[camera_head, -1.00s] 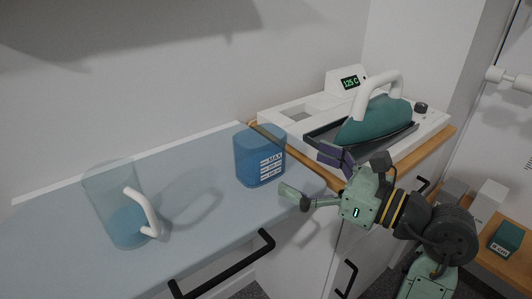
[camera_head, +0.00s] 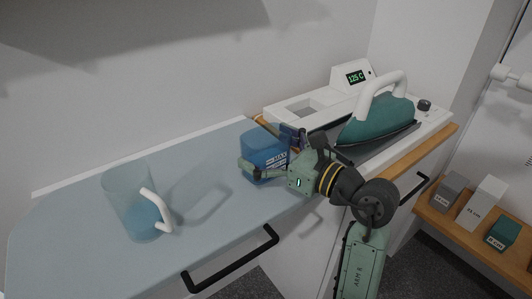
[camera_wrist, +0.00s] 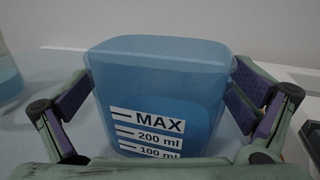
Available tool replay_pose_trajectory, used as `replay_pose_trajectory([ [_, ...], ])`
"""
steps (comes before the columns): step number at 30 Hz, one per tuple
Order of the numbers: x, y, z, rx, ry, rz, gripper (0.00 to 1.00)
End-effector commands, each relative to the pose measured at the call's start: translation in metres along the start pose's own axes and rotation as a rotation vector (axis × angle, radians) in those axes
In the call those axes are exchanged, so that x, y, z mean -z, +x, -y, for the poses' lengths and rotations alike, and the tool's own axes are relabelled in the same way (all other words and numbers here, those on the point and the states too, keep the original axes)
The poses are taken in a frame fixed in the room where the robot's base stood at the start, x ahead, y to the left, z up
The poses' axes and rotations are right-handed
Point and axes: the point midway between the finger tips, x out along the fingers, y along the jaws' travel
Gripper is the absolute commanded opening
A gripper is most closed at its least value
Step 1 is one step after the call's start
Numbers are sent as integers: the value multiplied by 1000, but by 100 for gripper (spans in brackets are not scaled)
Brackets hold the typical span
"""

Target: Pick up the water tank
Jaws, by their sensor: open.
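The water tank (camera_head: 262,146) is a translucent blue box with a white scale reading MAX, 200 ml and 100 ml. It stands upright on the grey-blue board, partly hidden by my gripper in the head view. In the wrist view the tank (camera_wrist: 165,85) fills the middle. My gripper (camera_head: 268,152) is open, with one finger on each side of the tank. The wrist view shows the purple finger pads (camera_wrist: 160,105) to the left and right of it. Whether the pads touch the tank I cannot tell.
A clear jug (camera_head: 128,205) with a white handle and blue water stands at left on the board (camera_head: 85,195). At right a teal iron (camera_head: 378,120) rests on a white station (camera_head: 300,105) showing 125 C. Labelled blocks (camera_head: 480,203) sit on a wooden shelf at far right.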

Motion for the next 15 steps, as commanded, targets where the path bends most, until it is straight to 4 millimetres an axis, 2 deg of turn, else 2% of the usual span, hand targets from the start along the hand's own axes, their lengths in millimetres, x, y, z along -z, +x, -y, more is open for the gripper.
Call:
replay_pose_trajectory([
  [4, 1, 0, 0, 0, 0, 0, 100],
  [15, 0, 0, 0, -1, 0, 0, 75],
])
